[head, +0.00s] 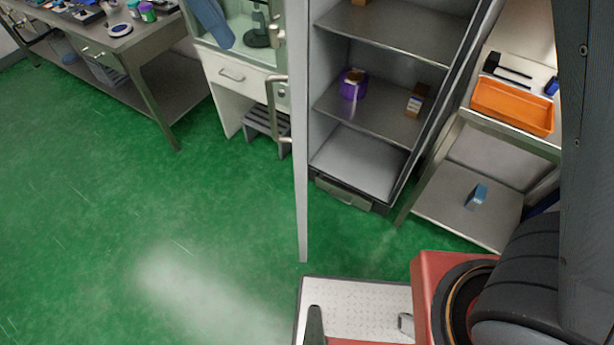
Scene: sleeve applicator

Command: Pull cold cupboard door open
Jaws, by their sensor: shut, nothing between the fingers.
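The cold cupboard (375,75) stands at the upper middle with its inside exposed. Its door (301,150) stands open, swung out toward me, and shows almost edge-on as a tall pale strip on the cupboard's left side. The long vertical door handle (271,112) is on the door's left-facing side, and nothing is seen touching it. Metal shelves inside hold a purple roll-like item (352,84) and a small brown and white box (417,99). My gripper does not show; only dark and red parts of my own body are at the lower right.
A steel table at right bears an orange tray (512,106); a blue carton (477,197) is on its lower shelf. A white drawer unit (231,76) and a grey step stool (265,125) stand left of the door. Green floor (130,215) is clear at left.

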